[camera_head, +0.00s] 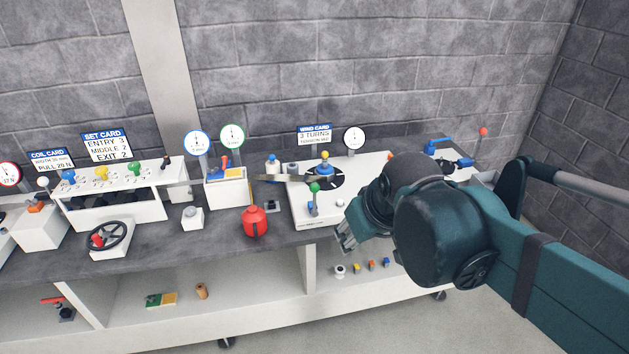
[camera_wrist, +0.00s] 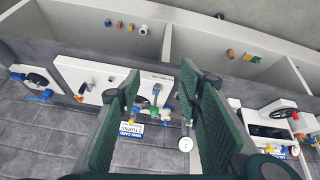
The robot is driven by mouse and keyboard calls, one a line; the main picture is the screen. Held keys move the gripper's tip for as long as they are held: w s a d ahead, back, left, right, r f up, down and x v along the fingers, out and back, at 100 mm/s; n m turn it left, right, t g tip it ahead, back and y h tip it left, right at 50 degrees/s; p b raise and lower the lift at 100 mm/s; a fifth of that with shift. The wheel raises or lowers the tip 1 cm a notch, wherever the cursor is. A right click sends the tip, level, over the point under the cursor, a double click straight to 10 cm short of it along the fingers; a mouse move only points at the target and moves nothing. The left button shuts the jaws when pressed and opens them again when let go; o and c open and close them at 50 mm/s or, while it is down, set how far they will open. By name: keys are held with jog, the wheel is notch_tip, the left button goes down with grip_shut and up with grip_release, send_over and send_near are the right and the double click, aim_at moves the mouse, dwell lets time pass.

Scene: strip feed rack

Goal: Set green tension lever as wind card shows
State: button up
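The green tension lever (camera_head: 314,188) has a green ball knob on a short stem. It stands near the front left of a white winding box (camera_head: 312,222), with a blue part at its foot. The wind card (camera_head: 314,135) behind the box reads "3 TURNS"; its tension line is too small to read surely. The card also shows in the wrist view (camera_wrist: 131,130). My gripper (camera_head: 346,239) is in front of the box, right of the lever and apart from it. In the wrist view (camera_wrist: 160,78) its two green pads are wide apart with nothing between them.
A black reel (camera_head: 325,180) with a yellow-topped knob sits on the box behind the lever. A red canister (camera_head: 255,222) stands left of the box. Round dials (camera_head: 232,137) rise at the back. Small coloured parts (camera_head: 371,265) lie on the shelf below.

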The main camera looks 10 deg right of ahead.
jog(key=w+a+r+n+g+p, duration=0.1)
jog(key=w+r+n+g+p, duration=0.2)
jog(key=w, duration=0.6)
jog(key=w+r+n+g+p, duration=0.1)
jog(key=w+r+n+p, duration=0.25)
jog(key=w, duration=0.45)
jog(key=w+f+n+g+p, duration=0.1)
jog(key=w+f+n+p, duration=0.1)
jog(key=w, duration=0.3)
jog(key=w+a+f+n+g+p, duration=0.1)
jog(key=w+f+n+p, duration=0.1)
jog(key=w, duration=0.3)
jog(key=w+f+n+g+p, duration=0.1)
jog(key=w+f+n+p, duration=0.1)
jog(key=w, duration=0.4)
jog(key=shift+a+f+g+p, duration=0.15)
jog(key=shift+f+g+p, duration=0.15)
jog(key=shift+p, duration=0.45)
jog(key=shift+w+f+n, duration=0.5)
jog(key=shift+f+n, duration=0.05)
jog(key=shift+f, duration=0.05)
jog(key=shift+f, duration=0.1)
send_over(315, 200)
jog(key=shift+w+f+p, duration=0.15)
jog(key=shift+w+f, duration=0.1)
jog(key=shift+f, duration=1.65)
jog(key=shift+w+f+p, duration=0.15)
jog(key=shift+w+f, duration=0.05)
jog(key=shift+f, duration=1.65)
